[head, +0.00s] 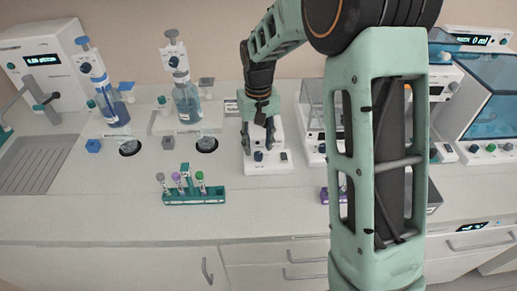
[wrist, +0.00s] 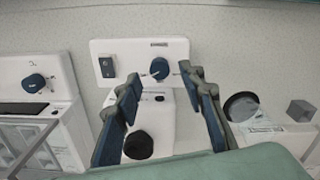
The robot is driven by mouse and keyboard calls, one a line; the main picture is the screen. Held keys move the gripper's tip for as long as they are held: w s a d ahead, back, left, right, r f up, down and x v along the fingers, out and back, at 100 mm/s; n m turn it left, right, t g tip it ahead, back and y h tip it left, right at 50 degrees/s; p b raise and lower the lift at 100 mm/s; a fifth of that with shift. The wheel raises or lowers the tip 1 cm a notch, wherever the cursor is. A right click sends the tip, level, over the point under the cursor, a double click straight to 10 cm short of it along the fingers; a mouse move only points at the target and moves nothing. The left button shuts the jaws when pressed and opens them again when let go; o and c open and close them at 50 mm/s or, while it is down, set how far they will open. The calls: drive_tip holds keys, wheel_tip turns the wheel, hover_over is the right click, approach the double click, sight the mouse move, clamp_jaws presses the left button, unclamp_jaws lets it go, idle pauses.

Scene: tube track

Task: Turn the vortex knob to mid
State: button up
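The vortex mixer is a small white unit (head: 267,166) on the bench in the head view; its front panel (wrist: 130,50) shows in the wrist view. Its dark blue round knob (head: 258,156) is low on the front, and shows between my fingertips in the wrist view (wrist: 159,68). The knob's pointer setting is too small to read surely. My gripper (head: 258,148) points down over the mixer, fingers spread and empty. In the wrist view my gripper's fingertips (wrist: 160,78) lie either side of the knob; I see no contact. A black cup (wrist: 138,145) tops the mixer.
A dark switch (wrist: 106,67) is beside the knob. Another device with a blue knob (wrist: 36,83) is at the wrist view's left. A teal rack (head: 194,196) with several tubes stands in front left of the mixer. Clear bench lies before the mixer.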

sight(258, 154)
drive_tip(key=shift+f, duration=1.65)
clamp_jaws()
